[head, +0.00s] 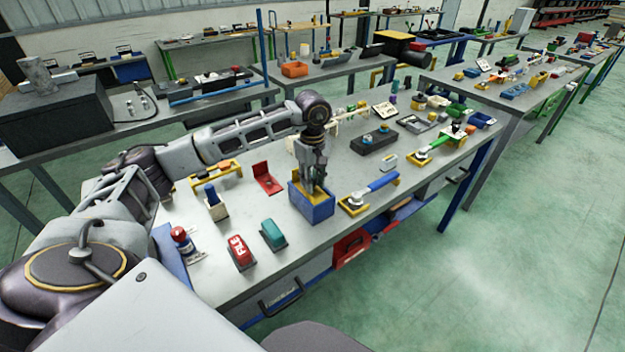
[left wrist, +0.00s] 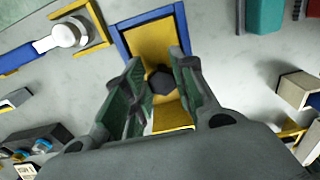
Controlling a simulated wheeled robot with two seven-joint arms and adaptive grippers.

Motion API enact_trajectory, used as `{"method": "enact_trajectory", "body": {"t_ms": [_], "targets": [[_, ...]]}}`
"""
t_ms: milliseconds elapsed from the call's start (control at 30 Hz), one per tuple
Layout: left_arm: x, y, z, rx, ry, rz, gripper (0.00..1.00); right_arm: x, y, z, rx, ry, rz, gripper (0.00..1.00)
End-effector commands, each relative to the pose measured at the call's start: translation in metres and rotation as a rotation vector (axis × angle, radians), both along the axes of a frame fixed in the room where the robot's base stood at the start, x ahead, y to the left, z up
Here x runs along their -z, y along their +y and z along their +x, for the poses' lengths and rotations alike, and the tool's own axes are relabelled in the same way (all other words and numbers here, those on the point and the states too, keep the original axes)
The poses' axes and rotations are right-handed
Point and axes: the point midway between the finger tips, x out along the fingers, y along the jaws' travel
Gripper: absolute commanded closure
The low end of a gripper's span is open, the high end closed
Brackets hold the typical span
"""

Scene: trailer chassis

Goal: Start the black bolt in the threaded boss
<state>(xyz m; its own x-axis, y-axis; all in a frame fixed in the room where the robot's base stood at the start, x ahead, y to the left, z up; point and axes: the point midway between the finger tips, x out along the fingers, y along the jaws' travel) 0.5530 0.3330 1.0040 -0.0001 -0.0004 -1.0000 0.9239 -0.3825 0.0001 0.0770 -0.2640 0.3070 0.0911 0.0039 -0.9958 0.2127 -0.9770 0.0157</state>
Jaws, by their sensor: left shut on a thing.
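My left gripper (head: 314,188) points down into a blue box with a yellow inside (head: 310,210) on the near bench. In the left wrist view the black bolt (left wrist: 162,80) shows its dark hexagonal head between the green-padded fingers of the gripper (left wrist: 152,92). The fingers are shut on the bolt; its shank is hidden. The blue rim of the box (left wrist: 124,46) lies just beyond the fingertips. I cannot make out the threaded boss for sure in either view. My right gripper is not in view.
A blue-handled tool (head: 372,190) lies in a yellow holder right of the box. A red block (head: 240,252) and a teal block (head: 273,235) stand near the front edge. A red stand (head: 267,180) and a dark block (head: 374,142) are behind.

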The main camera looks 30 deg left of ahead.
Motion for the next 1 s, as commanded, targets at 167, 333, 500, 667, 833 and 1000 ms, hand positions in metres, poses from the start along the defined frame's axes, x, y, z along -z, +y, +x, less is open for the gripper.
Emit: {"method": "enact_trajectory", "body": {"t_ms": [167,333,500,667,833,1000], "targets": [[0.0031,0.0002,0.0001,0.0,0.0,0.0,0.98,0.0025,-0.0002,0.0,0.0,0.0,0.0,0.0],[0.0056,0.0002,0.0001,0.0,0.0,0.0,0.98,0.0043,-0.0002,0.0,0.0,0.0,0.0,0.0],[0.0082,0.0002,0.0001,0.0,0.0,0.0,0.98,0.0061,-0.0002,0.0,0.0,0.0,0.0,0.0],[0.0105,0.0002,0.0001,0.0,0.0,0.0,0.98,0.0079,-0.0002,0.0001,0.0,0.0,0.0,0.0],[0.0099,0.0002,0.0001,0.0,0.0,0.0,0.53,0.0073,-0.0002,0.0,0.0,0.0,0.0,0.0],[0.0099,0.0001,0.0,0.0,0.0,0.0,0.49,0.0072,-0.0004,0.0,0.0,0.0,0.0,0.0]]}}
